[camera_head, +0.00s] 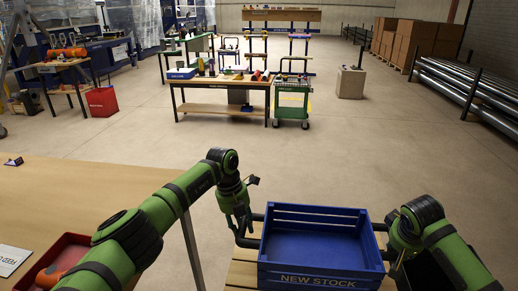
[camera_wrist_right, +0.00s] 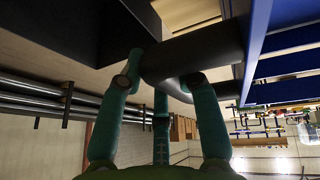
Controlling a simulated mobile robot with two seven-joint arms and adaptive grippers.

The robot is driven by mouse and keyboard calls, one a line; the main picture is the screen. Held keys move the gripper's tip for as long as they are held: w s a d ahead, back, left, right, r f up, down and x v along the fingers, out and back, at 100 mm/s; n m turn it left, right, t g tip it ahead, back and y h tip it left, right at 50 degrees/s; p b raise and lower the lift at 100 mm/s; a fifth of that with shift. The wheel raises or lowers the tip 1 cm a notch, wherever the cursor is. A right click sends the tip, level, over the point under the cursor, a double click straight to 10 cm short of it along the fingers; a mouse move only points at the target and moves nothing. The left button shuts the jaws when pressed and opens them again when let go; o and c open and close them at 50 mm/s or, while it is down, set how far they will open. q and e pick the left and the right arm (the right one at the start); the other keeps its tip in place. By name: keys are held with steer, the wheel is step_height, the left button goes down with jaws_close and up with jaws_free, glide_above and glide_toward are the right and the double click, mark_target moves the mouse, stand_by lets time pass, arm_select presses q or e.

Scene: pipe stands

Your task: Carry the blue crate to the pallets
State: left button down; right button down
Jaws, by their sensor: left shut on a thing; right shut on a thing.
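The blue crate (camera_head: 318,279) marked NEW STOCK is in the low middle of the head view, upright and looking empty inside. It is over a light wooden surface (camera_head: 241,271); whether it rests on that is unclear. My left gripper (camera_head: 243,228) is shut on the dark bar handle at the crate's left side. My right gripper is at the crate's right side, mostly hidden by my arm in the head view. In the right wrist view my right gripper (camera_wrist_right: 163,75) is shut around a dark bar (camera_wrist_right: 205,50) beside the blue slats. Pallets (camera_head: 393,67) under cardboard boxes stand far back right.
A wooden table (camera_head: 60,190) with a red bin (camera_head: 70,244) is at the left. Open concrete floor lies ahead. A workbench (camera_head: 222,83), green cart (camera_head: 291,103) and pedestal (camera_head: 350,83) stand beyond. Pipe racks (camera_head: 465,85) line the right.

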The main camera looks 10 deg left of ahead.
arm_select(q)
steer(key=shift+w+f, duration=0.1)
steer(key=shift+f, duration=0.25)
arm_select(e)
steer(key=shift+f, duration=0.35)
arm_select(q)
steer(key=shift+r, duration=0.25)
arm_select(e)
steer(key=shift+r, duration=0.25)
